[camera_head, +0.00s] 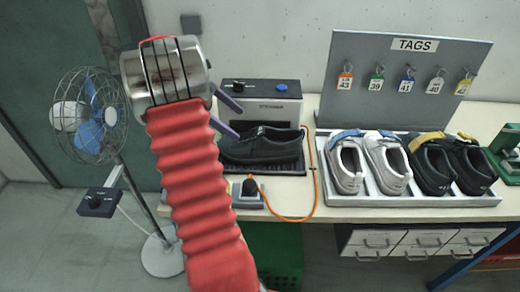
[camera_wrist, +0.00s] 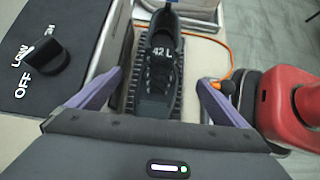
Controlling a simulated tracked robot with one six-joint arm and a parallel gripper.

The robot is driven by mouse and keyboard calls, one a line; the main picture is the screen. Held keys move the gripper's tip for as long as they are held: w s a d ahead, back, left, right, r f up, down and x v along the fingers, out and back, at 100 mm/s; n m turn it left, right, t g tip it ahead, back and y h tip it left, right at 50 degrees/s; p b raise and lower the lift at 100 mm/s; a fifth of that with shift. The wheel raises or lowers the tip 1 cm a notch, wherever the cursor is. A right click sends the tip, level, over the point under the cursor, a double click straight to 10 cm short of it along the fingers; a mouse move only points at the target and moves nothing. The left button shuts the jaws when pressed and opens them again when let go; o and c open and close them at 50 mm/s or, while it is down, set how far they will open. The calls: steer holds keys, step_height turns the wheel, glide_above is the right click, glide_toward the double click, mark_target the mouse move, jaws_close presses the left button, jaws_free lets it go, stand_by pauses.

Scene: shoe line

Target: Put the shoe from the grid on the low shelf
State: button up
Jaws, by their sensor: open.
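The black shoe (camera_head: 262,146) lies on the dark ribbed grid (camera_head: 288,168) in front of the steamer. In the wrist view the shoe (camera_wrist: 158,75) carries the mark "42 L", and the grid (camera_wrist: 127,80) shows beside it. My gripper (camera_head: 230,115) is open and empty, left of and above the shoe in the head view. In the wrist view its purple fingers (camera_wrist: 160,80) appear on either side of the shoe; I cannot tell the height gap, and no contact shows. I cannot make out which surface is the low shelf.
The steamer (camera_head: 260,95) stands behind the grid. An orange cable (camera_head: 313,190) runs in front. A tray (camera_head: 420,202) with grey and black shoes stands right, below a TAGS board (camera_head: 400,75). A fan (camera_head: 88,115) stands left. Drawers (camera_head: 375,240) hang under the table.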

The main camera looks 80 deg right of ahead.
mark_target(251, 133)
steer(key=x, duration=0.7)
steer(key=shift+s, duration=0.1)
steer(key=shift+x, duration=2.6)
steer(key=c, duration=1.6)
steer(key=shift+r, duration=0.1)
step_height(251, 133, up, 18)
